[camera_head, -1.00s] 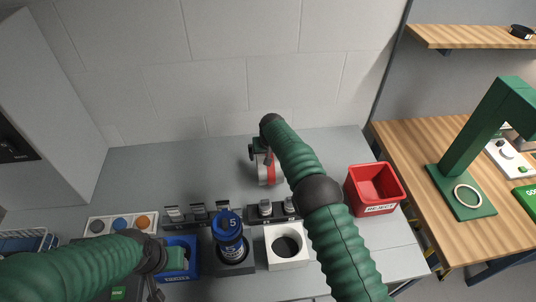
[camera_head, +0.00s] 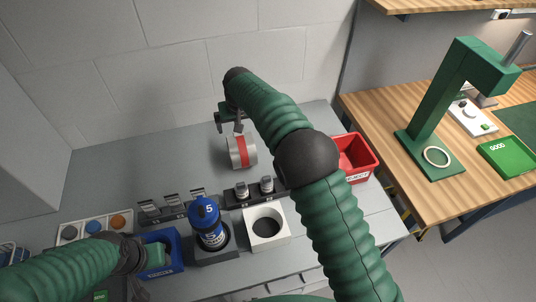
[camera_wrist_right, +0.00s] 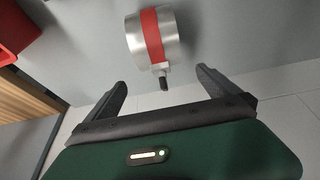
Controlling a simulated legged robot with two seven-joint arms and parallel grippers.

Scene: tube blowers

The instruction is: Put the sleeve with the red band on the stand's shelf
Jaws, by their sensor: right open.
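The sleeve with the red band (camera_head: 241,152) is a short silver cylinder lying on its side on the grey bench; a small fitting with a dark tip projects from it in the right wrist view (camera_wrist_right: 152,38). My right gripper (camera_head: 231,120) is beyond the sleeve, close to it. In the right wrist view its fingers (camera_wrist_right: 162,88) are apart and empty, with the sleeve ahead of them. My left gripper (camera_head: 150,258) is by the blue bin at the lower left; its fingers are unclear. A green stand (camera_head: 440,115) with an overhanging arm is on the wooden table; which part is its shelf is unclear.
A red reject bin (camera_head: 366,165) sits at the bench's right. A blue bottle (camera_head: 208,222), a white block with a round hole (camera_head: 280,240) and a blue bin (camera_head: 177,238) line the front. A white ring (camera_head: 436,156) lies on the stand's base. Bench behind the sleeve is clear.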

